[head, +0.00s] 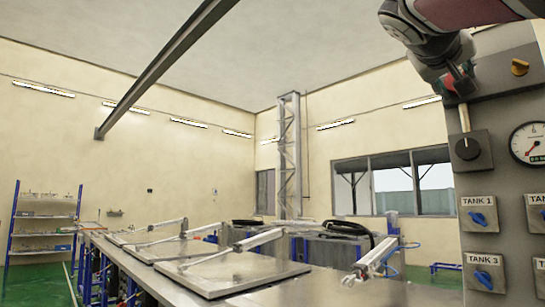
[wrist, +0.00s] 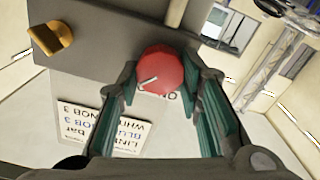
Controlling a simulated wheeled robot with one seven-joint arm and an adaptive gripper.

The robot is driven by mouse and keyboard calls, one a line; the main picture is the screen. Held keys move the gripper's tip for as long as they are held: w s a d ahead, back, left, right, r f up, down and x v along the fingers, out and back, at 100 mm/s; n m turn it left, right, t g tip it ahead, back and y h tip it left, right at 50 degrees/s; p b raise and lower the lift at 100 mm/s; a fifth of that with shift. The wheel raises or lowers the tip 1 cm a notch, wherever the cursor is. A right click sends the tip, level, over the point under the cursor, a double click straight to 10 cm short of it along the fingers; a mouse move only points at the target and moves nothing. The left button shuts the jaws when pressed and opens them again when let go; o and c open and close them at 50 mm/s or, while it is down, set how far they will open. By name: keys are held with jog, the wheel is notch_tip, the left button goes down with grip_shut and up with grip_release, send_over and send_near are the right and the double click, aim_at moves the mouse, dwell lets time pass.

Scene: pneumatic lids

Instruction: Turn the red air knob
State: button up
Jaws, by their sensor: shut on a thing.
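The red air knob (wrist: 162,66) is a round red knob with a white mark on its face, on the upper part of the grey control panel (head: 505,120). My gripper (wrist: 160,80) has its green-padded fingers on either side of the knob and is shut on it in the wrist view. In the head view my gripper (head: 461,82) is at the panel's upper left edge. Only a small red part of the knob (head: 449,83) shows there, the rest hidden by my gripper.
A yellow knob (head: 519,67) sits beside the red one, also in the wrist view (wrist: 50,39). Below are a black knob (head: 467,149), a pressure gauge (head: 527,143) and blue tank knobs (head: 483,219). Metal-lidded tanks (head: 225,274) stand to the left.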

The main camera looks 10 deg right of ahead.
jog(key=shift+n, duration=0.4)
jog(key=n+p, duration=0.1)
jog(key=n, duration=0.2)
jog(key=shift+a+n, duration=0.1)
jog(key=shift+n, duration=0.3)
jog(key=n+p, duration=0.2)
jog(key=n, duration=0.2)
jog(key=shift+w+f+n, duration=0.1)
jog(key=shift+n, duration=0.2)
jog(key=n+p, duration=0.2)
jog(key=n, duration=0.2)
jog(key=shift+f, duration=0.1)
jog(key=shift+f+n+p, duration=0.2)
jog(key=shift+n+p, duration=1.1)
jog(key=shift+n, duration=1.1)
jog(key=o, duration=1.2)
jog(key=shift+c, duration=0.2)
jog(key=shift+a, duration=0.15)
